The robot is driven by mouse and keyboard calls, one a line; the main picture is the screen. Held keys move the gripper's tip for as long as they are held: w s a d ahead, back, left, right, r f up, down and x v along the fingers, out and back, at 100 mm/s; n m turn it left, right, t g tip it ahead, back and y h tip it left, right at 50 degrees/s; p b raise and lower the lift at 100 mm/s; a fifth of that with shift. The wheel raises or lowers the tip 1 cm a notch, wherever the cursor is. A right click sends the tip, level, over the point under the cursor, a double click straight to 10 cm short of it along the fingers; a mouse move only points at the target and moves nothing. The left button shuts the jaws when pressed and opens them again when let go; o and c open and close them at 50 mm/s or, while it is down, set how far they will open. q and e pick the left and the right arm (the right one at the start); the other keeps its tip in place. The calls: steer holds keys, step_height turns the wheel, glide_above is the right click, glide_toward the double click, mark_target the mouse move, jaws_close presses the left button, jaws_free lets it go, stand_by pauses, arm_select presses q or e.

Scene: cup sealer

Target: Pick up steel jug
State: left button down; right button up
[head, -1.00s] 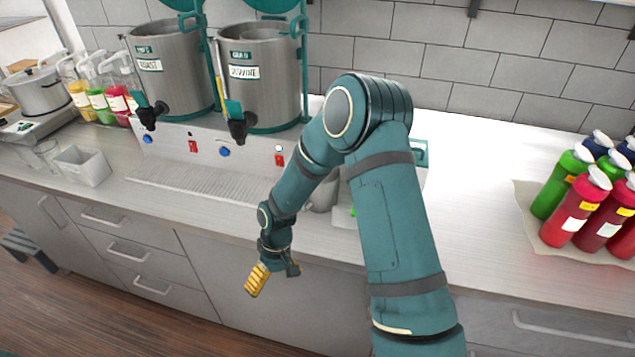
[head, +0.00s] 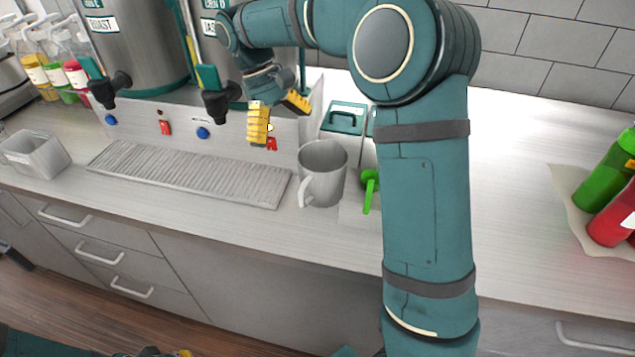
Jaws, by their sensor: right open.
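The steel jug (head: 322,170) stands upright on the counter in the head view, right of the drip tray. Its handle is on its near left side. My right gripper (head: 280,124) is open and empty, with yellow fingers apart. It hangs above and left of the jug in the picture, in front of the dispenser's panel, and I see no contact with the jug. Only a sliver of my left gripper (head: 168,352) shows at the bottom edge, so its jaws cannot be read.
A green scoop (head: 370,188) is right of the jug, and a teal-lidded box (head: 345,118) is behind it. The dispenser's drip tray (head: 190,173) lies to the left. My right arm hides part of the counter.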

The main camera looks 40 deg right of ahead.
mark_target(306, 184)
steer(key=b+x, duration=0.1)
steer(key=x, duration=0.7)
steer(key=shift+f+b, duration=0.25)
steer(key=shift+b, duration=0.15)
steer(key=shift+s+a+b+x, duration=0.15)
steer(key=shift+b+x, duration=0.25)
steer(key=shift+x, duration=0.95)
steer(key=shift+s+a+b+x, duration=0.15)
steer(key=shift+b+x, duration=0.25)
steer(key=shift+x, duration=1)
steer(key=shift+r, duration=0.15)
steer(key=c, duration=1.4)
